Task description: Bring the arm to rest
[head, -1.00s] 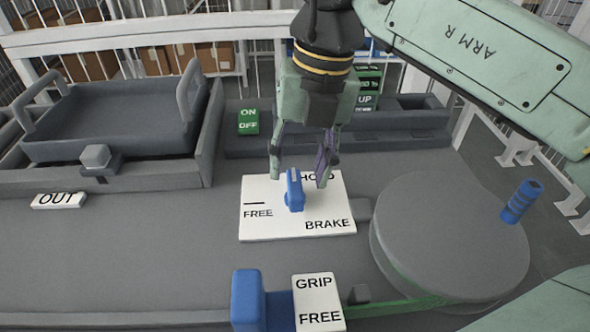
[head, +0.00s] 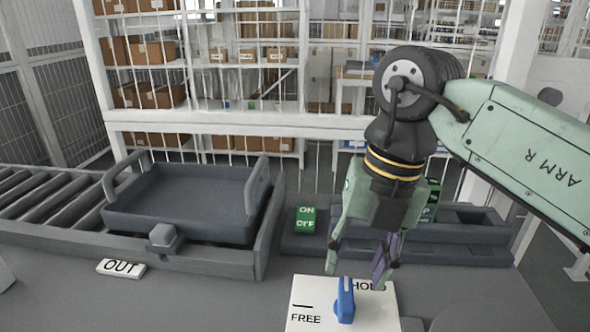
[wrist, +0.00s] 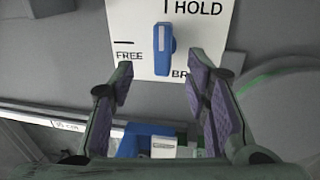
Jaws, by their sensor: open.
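My gripper (head: 362,268) hangs from my arm at the right of the head view, pointing down above the white HOLD/FREE/BRAKE plate (head: 300,295). Its fingers are apart, with nothing between them. A blue knob (head: 345,300) stands upright on the plate below the fingertips. In the wrist view, the two purple-padded fingers of my gripper (wrist: 163,85) are spread wide. The blue knob (wrist: 163,48) shows beyond them, clear of both pads, on the white plate (wrist: 205,40). Its slot points toward the HOLD side.
A grey tray (head: 190,205) sits at the left beside a roller conveyor (head: 40,205). A green ON/OFF switch (head: 306,219) stands behind the plate. The OUT label (head: 121,268) lies at the front left. In the wrist view, a blue block (wrist: 135,143) shows behind the fingers.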

